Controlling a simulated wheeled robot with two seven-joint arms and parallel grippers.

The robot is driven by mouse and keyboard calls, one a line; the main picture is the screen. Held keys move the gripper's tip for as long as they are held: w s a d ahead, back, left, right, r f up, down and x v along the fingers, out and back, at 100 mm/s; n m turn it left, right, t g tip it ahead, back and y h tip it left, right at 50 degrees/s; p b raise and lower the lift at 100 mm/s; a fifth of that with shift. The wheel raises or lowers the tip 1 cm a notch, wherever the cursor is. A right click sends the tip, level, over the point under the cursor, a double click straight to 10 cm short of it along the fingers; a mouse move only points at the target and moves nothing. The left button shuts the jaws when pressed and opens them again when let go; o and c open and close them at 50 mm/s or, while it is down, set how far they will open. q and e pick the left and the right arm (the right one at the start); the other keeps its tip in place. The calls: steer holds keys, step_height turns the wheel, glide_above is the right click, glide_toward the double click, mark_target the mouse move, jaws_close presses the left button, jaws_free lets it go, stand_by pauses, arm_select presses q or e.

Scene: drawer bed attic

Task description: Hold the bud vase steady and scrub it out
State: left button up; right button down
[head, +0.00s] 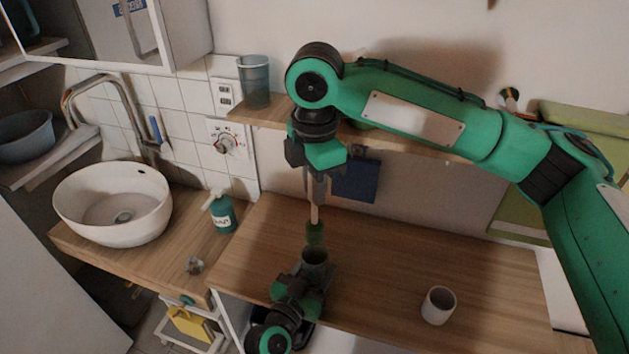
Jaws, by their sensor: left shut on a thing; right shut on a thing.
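The bud vase (315,257) is a small dark vessel with an open round mouth, upright above the wooden counter. My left gripper (305,275) is shut on it from the near side and hides most of its body. My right gripper (317,190) points straight down above the vase and is shut on the scrubbing brush. The brush has a light wooden handle (314,215) and a green bristle head (314,234). The bristle head is just above the vase mouth, in line with it. Whether the bristle tip reaches inside the rim I cannot tell.
A white cup (438,305) stands on the wooden counter (400,257) to the right. A soap bottle (222,212) and a white basin (115,203) are on the left. A grey tumbler (254,80) stands on the shelf behind. The counter between vase and cup is clear.

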mark_target(314, 224)
steer(key=shift+f, duration=5.2)
